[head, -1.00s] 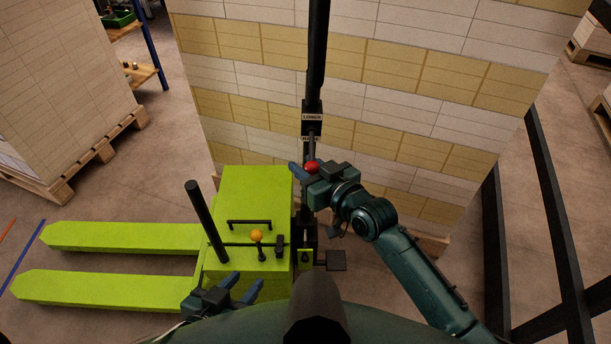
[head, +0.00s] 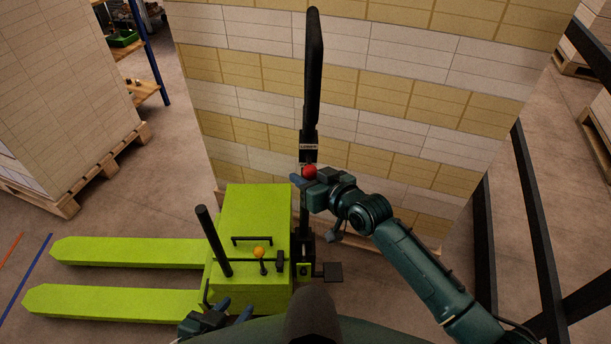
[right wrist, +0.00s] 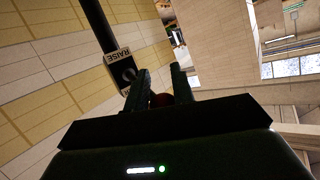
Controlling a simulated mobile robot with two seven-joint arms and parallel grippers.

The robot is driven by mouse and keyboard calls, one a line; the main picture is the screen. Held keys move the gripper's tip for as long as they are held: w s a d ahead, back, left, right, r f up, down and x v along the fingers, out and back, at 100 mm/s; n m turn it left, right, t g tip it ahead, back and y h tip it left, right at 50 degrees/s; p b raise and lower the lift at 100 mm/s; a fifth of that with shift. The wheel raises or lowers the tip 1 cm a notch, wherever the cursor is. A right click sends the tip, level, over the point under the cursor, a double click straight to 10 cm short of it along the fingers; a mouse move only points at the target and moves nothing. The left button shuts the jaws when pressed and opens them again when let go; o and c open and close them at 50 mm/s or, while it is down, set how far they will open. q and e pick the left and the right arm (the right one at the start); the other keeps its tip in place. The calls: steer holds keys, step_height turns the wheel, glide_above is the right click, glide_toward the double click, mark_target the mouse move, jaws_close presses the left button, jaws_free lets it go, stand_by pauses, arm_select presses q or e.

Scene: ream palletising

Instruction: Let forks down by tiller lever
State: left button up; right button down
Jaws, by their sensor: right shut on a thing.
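The lime-green pallet truck (head: 255,215) stands at the centre left in the head view. Its two forks (head: 125,252) point left, close to the floor; any gap beneath is unclear. The black tiller (head: 313,75) rises in front of the stacked reams. A "LOWER" label (head: 308,147) shows on it, and a "RAISE" label (right wrist: 117,55) shows in the right wrist view. My right gripper (head: 303,181) is shut on the red lever knob (head: 310,172), which also shows between its fingers in the wrist view (right wrist: 161,100). My left gripper (head: 234,309) is open and empty beside the truck body.
A tall stack of cream and yellow reams (head: 400,90) stands right behind the tiller. Another loaded pallet (head: 70,205) is at the left. A black frame (head: 532,215) stands at the right. A yellow knob (head: 259,252) sits on the truck. Floor lies clear around the forks.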

steer(key=shift+w+r+t, duration=0.3)
steer(key=shift+w+r, duration=0.05)
steer(key=shift+r, duration=0.5)
steer(key=c, duration=1.1)
jaws_free()
steer(key=shift+s, duration=0.1)
steer(key=shift+o, duration=0.2)
steer(key=shift+d, duration=0.1)
steer(key=shift+s+d, duration=0.2)
steer(key=v, duration=1.2)
steer(key=shift+s+f, duration=0.3)
steer(key=shift+s, duration=0.2)
steer(key=shift+f, duration=0.15)
